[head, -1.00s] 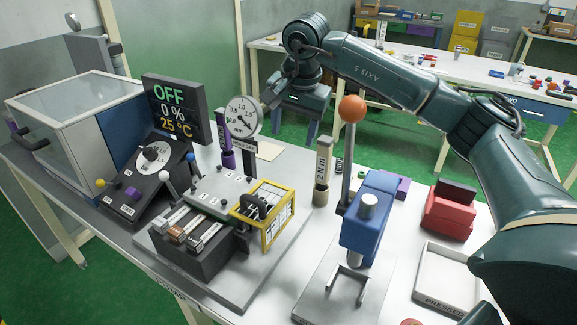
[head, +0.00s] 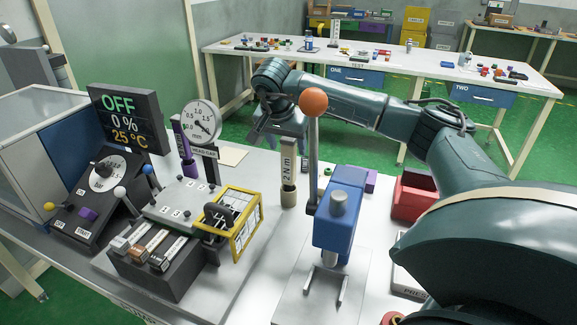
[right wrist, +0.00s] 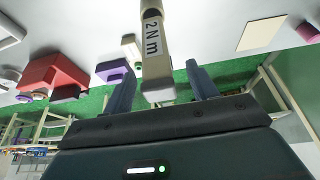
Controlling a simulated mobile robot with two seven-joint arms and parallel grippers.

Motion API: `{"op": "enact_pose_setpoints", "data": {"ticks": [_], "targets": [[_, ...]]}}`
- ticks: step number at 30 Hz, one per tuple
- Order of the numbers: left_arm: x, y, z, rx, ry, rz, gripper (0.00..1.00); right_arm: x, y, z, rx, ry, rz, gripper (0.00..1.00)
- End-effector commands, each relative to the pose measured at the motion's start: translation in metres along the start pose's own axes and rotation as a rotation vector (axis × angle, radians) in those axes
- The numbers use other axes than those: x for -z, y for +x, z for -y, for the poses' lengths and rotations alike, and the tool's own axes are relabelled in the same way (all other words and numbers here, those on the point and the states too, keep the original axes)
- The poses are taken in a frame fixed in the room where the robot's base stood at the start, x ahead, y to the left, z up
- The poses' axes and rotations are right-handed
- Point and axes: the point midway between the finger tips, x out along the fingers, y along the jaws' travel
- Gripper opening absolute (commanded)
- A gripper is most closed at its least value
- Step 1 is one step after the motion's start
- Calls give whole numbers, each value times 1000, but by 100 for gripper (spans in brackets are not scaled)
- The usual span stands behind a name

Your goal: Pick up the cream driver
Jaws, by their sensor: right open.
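The cream driver (head: 288,175), labelled "2 N m", stands upright in a round beige holder (head: 288,196) behind the yellow-framed fixture. My right gripper (head: 278,138) is at the driver's upper end, pointing down toward it. In the right wrist view the cream driver (right wrist: 155,48) reaches in from the top, and its end lies between the two open fingers of my right gripper (right wrist: 160,74). I see a gap on each side of it and no clear contact. My left gripper is not in view.
A cream card (head: 230,155) lies flat nearby.

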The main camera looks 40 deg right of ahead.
Motion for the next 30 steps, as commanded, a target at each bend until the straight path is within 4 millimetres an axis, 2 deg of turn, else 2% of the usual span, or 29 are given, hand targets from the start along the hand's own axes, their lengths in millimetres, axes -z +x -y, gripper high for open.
{"op": "enact_pose_setpoints", "data": {"ticks": [3, 6, 14, 30], "targets": [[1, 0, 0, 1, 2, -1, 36, 1, 19, -4, -4, 0, 1, 58], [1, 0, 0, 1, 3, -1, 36, 1, 29, -3, -2, 1, 1, 58], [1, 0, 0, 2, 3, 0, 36, 1, 32, -3, 1, -1, 0, 58], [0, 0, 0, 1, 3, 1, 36, 1, 32, -3, 1, 0, 1, 16]]}}
